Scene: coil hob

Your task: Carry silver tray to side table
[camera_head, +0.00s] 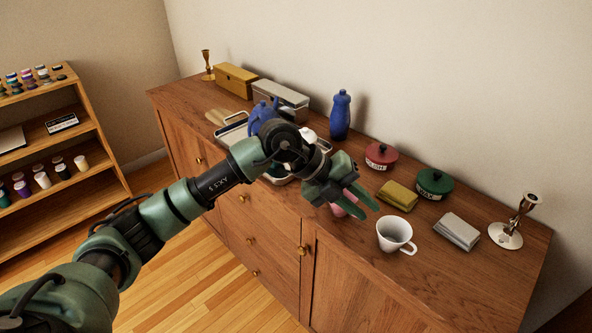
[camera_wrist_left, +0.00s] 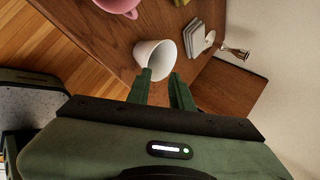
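The silver tray (camera_head: 236,131) lies on the wooden sideboard, mostly hidden behind my left arm in the head view. A blue teapot (camera_head: 262,113) and a white piece stand on or by it. My left gripper (camera_head: 370,205) is over the sideboard to the right of the tray, open and empty, close to a pink cup (camera_head: 346,206) and a white cup (camera_head: 394,234). In the left wrist view its fingers (camera_wrist_left: 161,75) are apart, and the white cup (camera_wrist_left: 157,60) is just beyond them. A wooden surface (camera_wrist_left: 232,95) past the sideboard's end may be the side table. My right gripper is out of view.
Boxes (camera_head: 281,99) stand behind the tray. A shelf (camera_head: 60,137) stands left; floor between is clear.

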